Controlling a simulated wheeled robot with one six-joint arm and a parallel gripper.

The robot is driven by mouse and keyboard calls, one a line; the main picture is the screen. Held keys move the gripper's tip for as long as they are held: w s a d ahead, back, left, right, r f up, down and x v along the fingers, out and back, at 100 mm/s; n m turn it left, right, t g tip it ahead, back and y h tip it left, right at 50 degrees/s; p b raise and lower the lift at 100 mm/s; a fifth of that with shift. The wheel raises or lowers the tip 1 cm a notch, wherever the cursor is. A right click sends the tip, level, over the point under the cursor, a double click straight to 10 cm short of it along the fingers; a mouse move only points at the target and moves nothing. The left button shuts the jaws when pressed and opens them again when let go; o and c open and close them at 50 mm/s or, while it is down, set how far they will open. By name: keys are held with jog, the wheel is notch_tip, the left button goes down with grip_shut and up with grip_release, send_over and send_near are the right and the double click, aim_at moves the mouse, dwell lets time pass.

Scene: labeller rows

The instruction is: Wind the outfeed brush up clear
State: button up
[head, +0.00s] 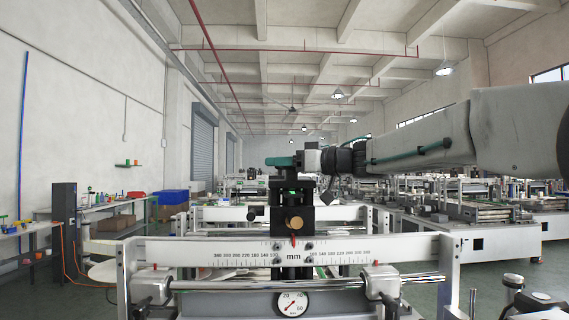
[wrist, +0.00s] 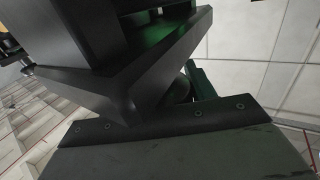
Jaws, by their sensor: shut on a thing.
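A black upright slide post (head: 292,212) stands on the machine's front crossbeam in the head view. It carries a brass knob (head: 295,224), with a red pointer (head: 293,239) below over the mm scale. My gripper (head: 282,162) reaches in from the right and is shut at the top of this post. The part it holds, seemingly the post's winding handle, is mostly hidden. In the wrist view a dark angular block (wrist: 150,75) fills the upper middle, with a screwed plate below it. I cannot make out the brush's bristles in either view.
The white scale beam (head: 200,252) spans the front, with a chrome rail (head: 240,284) and a round dial (head: 292,303) below. Clamp blocks stand at both rail ends. Other machines (head: 480,210) line the right. A bench with blue bins (head: 172,198) is at left.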

jog(key=n+g, duration=0.2)
jog(key=g, duration=0.1)
jog(key=n+g+y, duration=0.1)
jog(key=g, duration=0.1)
jog(key=n+g+y, duration=0.1)
jog(key=n+g, duration=0.1)
jog(key=g, duration=0.1)
jog(key=shift+s+n+g, duration=0.3)
jog(key=shift+s, duration=0.05)
jog(key=n+g, duration=0.1)
jog(key=g, duration=0.1)
jog(key=n+g+h, duration=0.1)
jog(key=n+g, duration=0.1)
jog(key=g, duration=0.1)
jog(key=s+n+g+h, duration=0.1)
jog(key=n+g, duration=0.1)
jog(key=g, duration=0.1)
jog(key=shift+s+n, duration=0.1)
jog(key=shift+n, duration=0.2)
jog(key=o, duration=0.9)
jog(key=shift+o, duration=0.2)
